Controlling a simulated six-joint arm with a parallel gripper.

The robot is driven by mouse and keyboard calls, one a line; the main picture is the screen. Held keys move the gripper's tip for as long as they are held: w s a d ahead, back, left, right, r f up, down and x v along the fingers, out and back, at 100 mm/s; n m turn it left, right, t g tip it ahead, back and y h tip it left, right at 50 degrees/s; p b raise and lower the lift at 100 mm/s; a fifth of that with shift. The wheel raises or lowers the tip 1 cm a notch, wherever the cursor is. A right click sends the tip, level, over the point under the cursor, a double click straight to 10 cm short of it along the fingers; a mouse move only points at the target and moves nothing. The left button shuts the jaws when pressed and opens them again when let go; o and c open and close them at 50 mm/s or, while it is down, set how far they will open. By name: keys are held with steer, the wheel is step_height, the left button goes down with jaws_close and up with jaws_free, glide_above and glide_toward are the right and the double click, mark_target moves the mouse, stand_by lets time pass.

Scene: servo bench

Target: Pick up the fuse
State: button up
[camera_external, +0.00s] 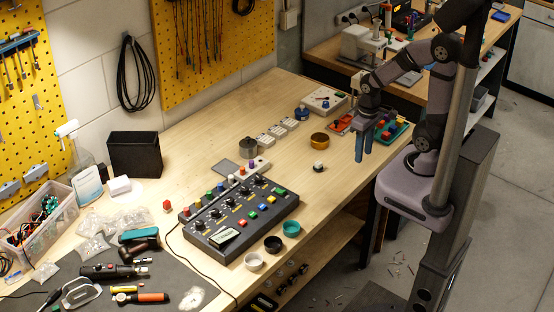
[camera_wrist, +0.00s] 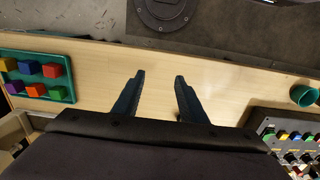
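My gripper (camera_external: 364,154) hangs over the right part of the wooden bench (camera_external: 330,190), its two blue fingers pointing down. In the wrist view the fingers of my gripper (camera_wrist: 158,76) are apart, with only bare wood between them. I cannot pick out a fuse for certain in either view. A small white piece with a dark part (camera_external: 319,167) stands alone on the bench, to the left of and below my gripper in the external view; it is too small to name. I do not see it in the wrist view.
A green tray of coloured blocks (camera_wrist: 38,90) is near my gripper, also seen outside (camera_external: 403,131). A dark control panel (camera_external: 240,215) and a teal cup (camera_external: 291,228) stand further left. Bare wood surrounds the small piece.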

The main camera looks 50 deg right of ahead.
steer(key=shift+s+a+f+n+g, duration=0.3)
steer(key=shift+a+f, duration=0.15)
steer(key=shift+a, duration=0.15)
steer(key=shift+s+a+f+n+g, duration=0.3)
steer(key=shift+a+f, duration=0.15)
steer(key=shift+a, duration=0.1)
steer(key=shift+n, duration=0.5)
steer(key=w+a, duration=0.2)
steer(key=w, duration=0.1)
steer(key=w+a, duration=0.1)
steer(key=w, duration=0.1)
steer(key=shift+f, duration=0.25)
steer(key=r, duration=0.1)
glide_above(319, 162)
steer(key=s, duration=0.2)
steer(key=shift+d+r+m+t, duration=0.2)
steer(key=shift+m+t, duration=0.1)
steer(key=shift+t, duration=0.1)
steer(key=w+r+m, duration=0.1)
steer(key=m, duration=0.1)
steer(key=w+r, duration=0.1)
steer(key=shift+w+a+r+m, duration=0.25)
steer(key=shift+w+r+m, duration=0.05)
steer(key=shift+m, duration=0.1)
